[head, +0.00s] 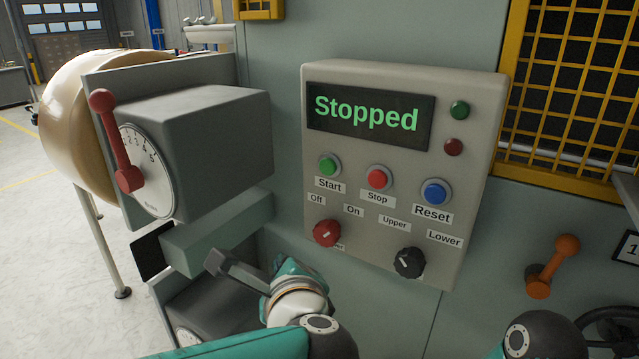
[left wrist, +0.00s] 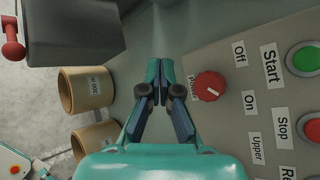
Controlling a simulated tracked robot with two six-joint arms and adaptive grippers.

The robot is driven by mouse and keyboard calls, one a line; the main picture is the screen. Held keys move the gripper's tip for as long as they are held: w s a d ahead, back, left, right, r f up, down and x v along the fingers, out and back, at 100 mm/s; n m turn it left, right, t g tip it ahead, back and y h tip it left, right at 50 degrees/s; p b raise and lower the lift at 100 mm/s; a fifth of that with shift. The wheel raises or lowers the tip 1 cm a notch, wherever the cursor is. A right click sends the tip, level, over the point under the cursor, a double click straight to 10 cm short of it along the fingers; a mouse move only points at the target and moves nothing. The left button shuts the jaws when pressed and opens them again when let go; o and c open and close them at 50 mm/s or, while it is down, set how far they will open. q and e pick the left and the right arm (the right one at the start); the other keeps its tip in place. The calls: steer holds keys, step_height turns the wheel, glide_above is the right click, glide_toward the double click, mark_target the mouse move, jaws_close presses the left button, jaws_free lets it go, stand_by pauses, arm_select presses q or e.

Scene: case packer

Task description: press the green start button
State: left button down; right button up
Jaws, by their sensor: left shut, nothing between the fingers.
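The green Start button (head: 329,166) sits at the left of a row of buttons on the grey control box (head: 470,110), above its "Start" label. It also shows at the right edge of the left wrist view (left wrist: 305,58). The display (head: 368,119) reads "Stopped" in green. My left gripper (head: 290,265) is below and left of the button, under the red knob, and apart from it. In the left wrist view its fingertips (left wrist: 159,80) are together and empty, beside the red knob. My right gripper is out of view.
The red Stop button (head: 379,178) and blue Reset button (head: 435,192) sit right of Start. A red knob (head: 327,232) and black knob (head: 409,262) are below. A grey dial box (head: 215,140) with a red lever juts out at left. An orange handle (head: 552,265) is at right.

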mark_target(328, 167)
arm_select(q)
step_height(328, 167, up, 12)
steer(key=s+t+y, duration=0.1)
steer(key=s+t, duration=0.1)
steer(key=t, duration=0.1)
steer(key=shift+s+a+t, duration=0.15)
steer(key=shift+s+t, duration=0.2)
steer(key=shift+t, duration=0.05)
steer(key=shift+w, duration=0.1)
steer(key=shift+w+d+p, duration=0.5)
steer(key=shift+w+d, duration=0.35)
steer(key=shift+w, duration=0.3)
steer(key=shift+w+d+p, duration=0.55)
steer(key=shift+w+d, duration=0.35)
steer(key=shift+w, duration=0.25)
steer(key=shift+w+d+p, duration=0.5)
steer(key=shift+w+d, duration=0.35)
steer(key=shift+w, duration=0.3)
steer(key=shift+w+d, duration=0.25)
